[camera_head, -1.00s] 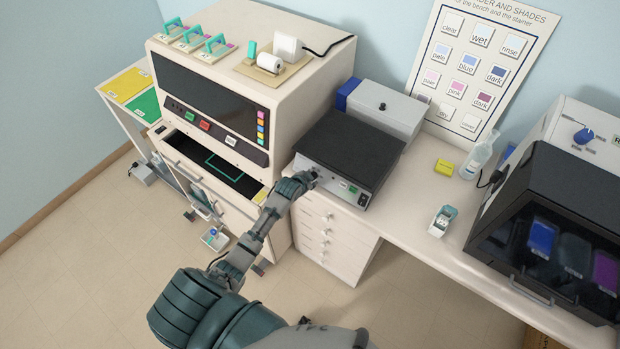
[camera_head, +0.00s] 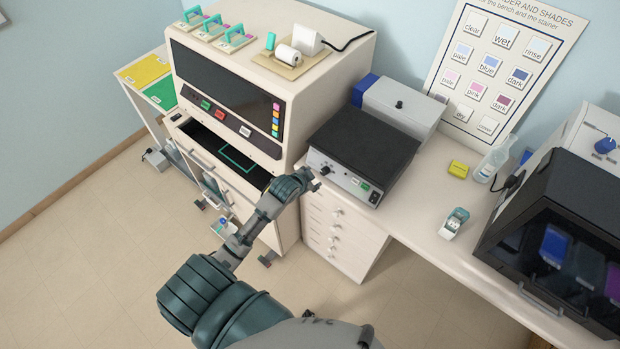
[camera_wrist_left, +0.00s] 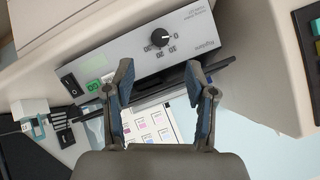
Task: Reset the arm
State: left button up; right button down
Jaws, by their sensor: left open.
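My left arm reaches up from the bottom in the head view. My right gripper is not in view.
The cream stainer (camera_head: 225,75) stands left of the hot plate, with an open black drawer (camera_head: 222,150) below its panel. A drawer unit (camera_head: 340,235) is under the bench.

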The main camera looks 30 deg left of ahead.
pick_arm(q)
jog(key=shift+s+r, duration=0.3)
jog(key=shift+s, duration=0.1)
jog(key=s+d+f+n+g+b, duration=0.15)
jog(key=s+f, duration=0.25)
jog(key=f, duration=0.8)
jog(key=s+f+g+b, duration=0.15)
jog(key=s+f, duration=0.25)
jog(key=f, duration=0.8)
jog(key=s+f+n+g+b, duration=0.15)
jog(key=s+f, duration=0.25)
jog(key=f, duration=0.8)
jog(key=s+d+f+g+b, duration=0.1)
jog(key=s+d+f, duration=0.2)
jog(key=s+f, duration=0.4)
jog(key=s+d+f+g+b, duration=0.1)
jog(key=s+d+f+b, duration=0.1)
jog(key=s+f, duration=0.6)
jog(key=s+d+f+g+b, duration=0.2)
jog(key=s+d+f, duration=0.2)
jog(key=s, duration=1.4)
notch_tip(320, 180, down, 4)
jog(key=shift+s+d+r+h, duration=0.1)
jog(key=shift+s+d+h, duration=0.15)
jog(key=shift+h, duration=0.15)
